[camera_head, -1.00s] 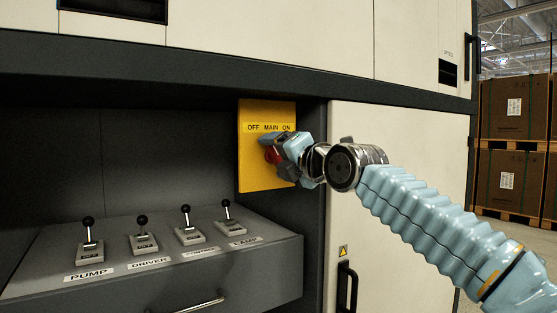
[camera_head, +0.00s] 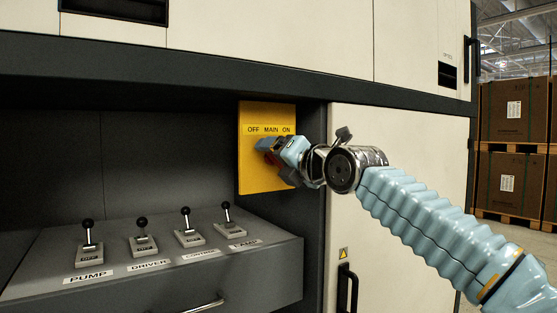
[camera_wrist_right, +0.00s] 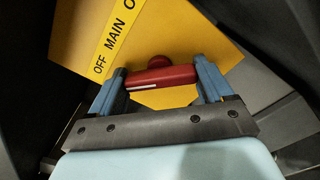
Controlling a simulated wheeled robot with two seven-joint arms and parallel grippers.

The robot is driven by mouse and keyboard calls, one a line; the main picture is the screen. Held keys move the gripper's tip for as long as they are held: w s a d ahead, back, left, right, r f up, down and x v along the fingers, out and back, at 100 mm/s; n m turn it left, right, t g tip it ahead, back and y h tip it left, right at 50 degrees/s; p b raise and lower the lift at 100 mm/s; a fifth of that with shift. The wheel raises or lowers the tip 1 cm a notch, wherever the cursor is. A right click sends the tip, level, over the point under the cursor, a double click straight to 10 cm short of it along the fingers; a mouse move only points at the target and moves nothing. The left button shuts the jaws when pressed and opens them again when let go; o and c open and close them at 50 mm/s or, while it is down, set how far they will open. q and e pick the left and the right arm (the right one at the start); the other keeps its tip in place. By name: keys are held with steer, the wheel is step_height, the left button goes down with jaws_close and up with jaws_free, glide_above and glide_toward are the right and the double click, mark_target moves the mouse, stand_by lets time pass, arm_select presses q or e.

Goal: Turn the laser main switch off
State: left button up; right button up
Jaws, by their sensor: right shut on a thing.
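The laser main switch is a red handle (camera_wrist_right: 162,77) on a yellow panel (camera_head: 265,178) labelled OFF, MAIN, ON. My right gripper (camera_head: 270,150) is at the panel just below the label. In the right wrist view, the blue fingers of my right gripper (camera_wrist_right: 160,74) are closed on both ends of the red handle. A white line on the handle lies toward its left end, the side nearer the word OFF. The label appears steeply tilted there and its ON end is cut off. In the head view the gripper hides most of the handle. My left gripper is not in view.
A grey console (camera_head: 200,270) with several black-knobbed levers, among them PUMP (camera_head: 88,240) and DRIVER (camera_head: 142,238), stands below left. A pale cabinet door (camera_head: 400,140) is behind my right arm. Boxes on pallets (camera_head: 505,180) stand far right.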

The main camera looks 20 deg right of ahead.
steer(key=o, duration=1)
steer(key=shift+f, duration=0.1)
steer(key=shift+c, duration=0.2)
steer(key=b+v, duration=0.5)
steer(key=v, duration=0.8)
steer(key=shift+s+d, duration=0.2)
steer(key=shift+s, duration=0.1)
